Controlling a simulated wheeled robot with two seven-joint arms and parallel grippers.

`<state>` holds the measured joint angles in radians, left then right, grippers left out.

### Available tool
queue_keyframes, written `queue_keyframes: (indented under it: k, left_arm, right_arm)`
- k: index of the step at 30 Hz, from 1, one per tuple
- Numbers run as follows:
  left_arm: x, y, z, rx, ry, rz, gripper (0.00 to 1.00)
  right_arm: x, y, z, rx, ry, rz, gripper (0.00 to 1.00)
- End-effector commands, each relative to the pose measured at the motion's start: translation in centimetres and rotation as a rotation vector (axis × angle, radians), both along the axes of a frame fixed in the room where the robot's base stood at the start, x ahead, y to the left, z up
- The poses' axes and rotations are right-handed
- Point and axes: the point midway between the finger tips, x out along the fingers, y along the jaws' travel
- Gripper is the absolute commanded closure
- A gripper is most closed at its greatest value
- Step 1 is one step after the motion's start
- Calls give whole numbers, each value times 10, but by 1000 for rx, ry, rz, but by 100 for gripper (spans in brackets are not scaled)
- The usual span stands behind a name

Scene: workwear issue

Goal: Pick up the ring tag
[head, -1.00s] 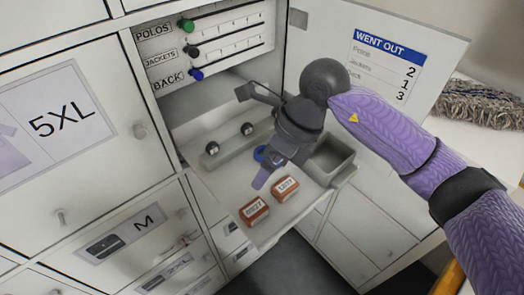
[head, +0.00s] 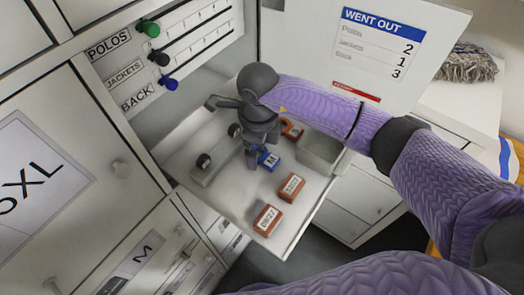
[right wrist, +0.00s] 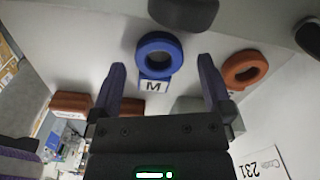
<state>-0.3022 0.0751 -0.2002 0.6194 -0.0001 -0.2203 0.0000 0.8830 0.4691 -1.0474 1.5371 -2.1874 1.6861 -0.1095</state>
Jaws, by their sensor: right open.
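A blue ring tag (head: 268,158) with a white label marked M lies on the pulled-out white shelf. In the right wrist view the blue ring (right wrist: 158,50) shows ahead of and between my fingers, apart from them. An orange-red ring tag (head: 291,129) lies behind it, partly hidden by my right gripper; in the right wrist view this ring (right wrist: 245,69) is to the right, outside the fingers. My right gripper (head: 253,163) is open and empty, pointing down just left of the blue tag in the head view. My left gripper is not in view.
Two brown blocks with white labels (head: 268,220) (head: 291,187) sit near the shelf's front. A grey open bin (head: 322,155) stands right of the tags. A grey rail with dark knobs (head: 204,162) is at left. An open door with a "WENT OUT" chart (head: 385,40) stands behind.

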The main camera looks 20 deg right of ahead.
Motion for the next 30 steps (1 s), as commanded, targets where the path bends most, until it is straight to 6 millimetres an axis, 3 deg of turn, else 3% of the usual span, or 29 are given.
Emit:
queue_keyframes:
  k: [3, 8, 21, 27, 30]
  left_arm:
    - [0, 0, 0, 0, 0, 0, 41]
    - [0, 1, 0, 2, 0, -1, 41]
    - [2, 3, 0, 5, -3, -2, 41]
    - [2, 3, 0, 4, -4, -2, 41]
    - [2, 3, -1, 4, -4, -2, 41]
  right_arm:
    - [0, 0, -10, -1, 1, 0, 0]
    - [0, 0, -10, -1, -1, 1, 0]
    - [0, 0, -9, 0, 0, 0, 89]
    - [0, 0, -8, 0, -1, 1, 89]
    - [1, 0, 8, 2, -5, 2, 89]
